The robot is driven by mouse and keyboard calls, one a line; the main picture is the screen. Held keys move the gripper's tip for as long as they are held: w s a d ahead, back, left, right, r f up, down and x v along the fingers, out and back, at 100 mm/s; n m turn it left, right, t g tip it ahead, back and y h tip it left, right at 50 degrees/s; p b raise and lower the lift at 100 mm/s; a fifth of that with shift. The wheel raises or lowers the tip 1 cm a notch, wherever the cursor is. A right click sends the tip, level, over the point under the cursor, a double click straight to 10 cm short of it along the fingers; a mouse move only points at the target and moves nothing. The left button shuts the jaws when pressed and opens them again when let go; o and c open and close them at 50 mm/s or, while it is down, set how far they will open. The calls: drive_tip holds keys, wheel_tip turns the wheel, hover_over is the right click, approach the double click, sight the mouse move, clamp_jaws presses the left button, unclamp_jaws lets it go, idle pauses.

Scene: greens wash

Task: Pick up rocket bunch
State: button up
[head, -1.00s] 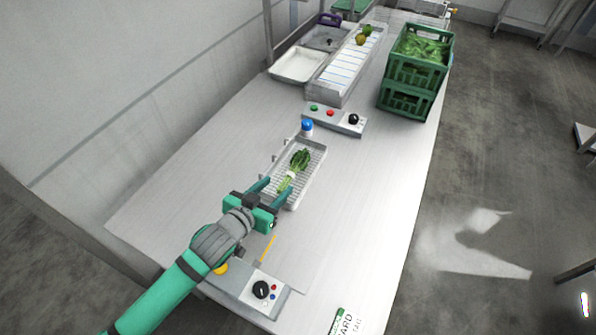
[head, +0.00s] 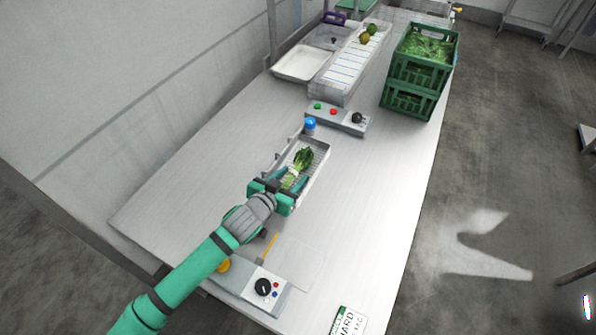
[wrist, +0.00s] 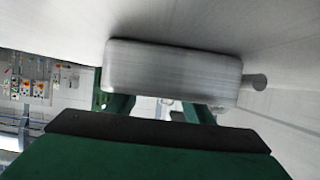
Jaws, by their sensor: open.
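The rocket bunch (head: 303,158) lies in a shallow wire-bottomed metal tray (head: 318,168) on the steel table, its dark leaves toward the far end and its pale stems toward me. My gripper (head: 288,181) is open at the near end of the tray, with its fingers around or just above the stem end. I cannot tell whether they touch the stems. The bunch cannot be made out there.
A control box (head: 335,116) with buttons and a knob stands beyond the tray, near a blue-capped item (head: 310,124). Stacked green crates (head: 408,102) of leaves stand at the back right. A second knob box (head: 262,289) sits at the near edge.

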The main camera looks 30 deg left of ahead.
drive_tip(key=shift+s+a, duration=0.1)
drive_tip(key=shift+a, duration=0.1)
drive_tip(key=c, duration=0.7)
drive_tip(key=shift+s+a, duration=0.25)
clamp_jaws()
